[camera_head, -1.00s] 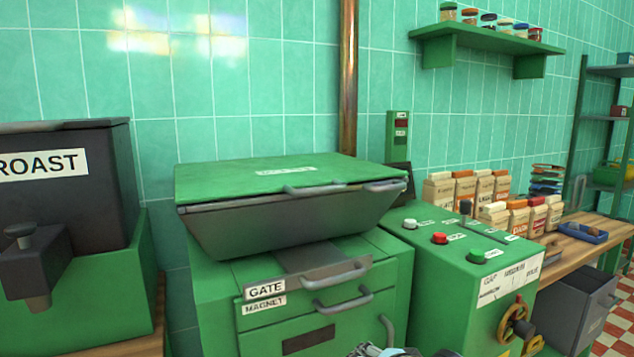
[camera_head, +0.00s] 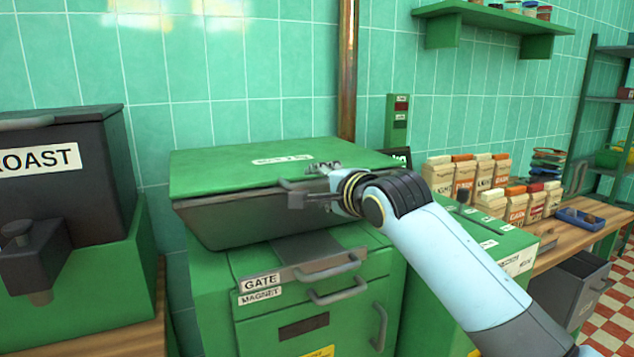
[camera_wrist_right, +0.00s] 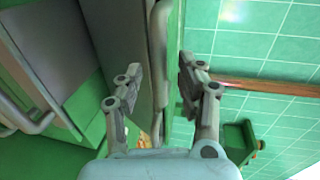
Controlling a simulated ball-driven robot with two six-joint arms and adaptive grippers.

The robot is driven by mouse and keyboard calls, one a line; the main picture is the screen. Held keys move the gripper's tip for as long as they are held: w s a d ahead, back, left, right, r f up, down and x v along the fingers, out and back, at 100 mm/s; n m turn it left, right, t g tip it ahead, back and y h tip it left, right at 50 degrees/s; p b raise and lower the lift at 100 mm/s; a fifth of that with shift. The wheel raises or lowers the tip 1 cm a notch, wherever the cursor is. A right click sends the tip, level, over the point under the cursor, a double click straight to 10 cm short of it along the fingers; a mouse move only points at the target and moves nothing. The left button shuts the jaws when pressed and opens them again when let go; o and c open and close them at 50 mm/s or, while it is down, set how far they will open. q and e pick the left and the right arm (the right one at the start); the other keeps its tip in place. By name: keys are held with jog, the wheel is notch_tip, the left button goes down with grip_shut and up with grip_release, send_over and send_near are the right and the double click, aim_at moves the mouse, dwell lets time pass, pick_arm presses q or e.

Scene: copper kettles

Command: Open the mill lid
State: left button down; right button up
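The mill lid (camera_head: 225,172) is a flat green plate lying shut on the dark tapered hopper (camera_head: 245,222) in the head view. Its grey front handle is mostly hidden behind my right gripper (camera_head: 308,184), which is at the lid's front edge. In the right wrist view the gripper (camera_wrist_right: 160,75) has its two fingers apart, with the lid edge and a grey handle bar (camera_wrist_right: 158,35) between them. The fingers do not look closed on the bar; whether either touches it I cannot tell. My left gripper is not in view.
Below the hopper are the GATE handle (camera_head: 330,268) and MAGNET handle (camera_head: 338,292). The dark ROAST bin (camera_head: 70,180) stands at left. A copper pipe (camera_head: 348,70) rises behind the lid. Paper bags (camera_head: 466,180) stand at right. The space above the lid is clear.

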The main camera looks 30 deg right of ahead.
jog(key=shift+x, duration=1.1)
jog(key=shift+c, duration=0.3)
grip_shut()
jog(key=shift+w+f, duration=0.1)
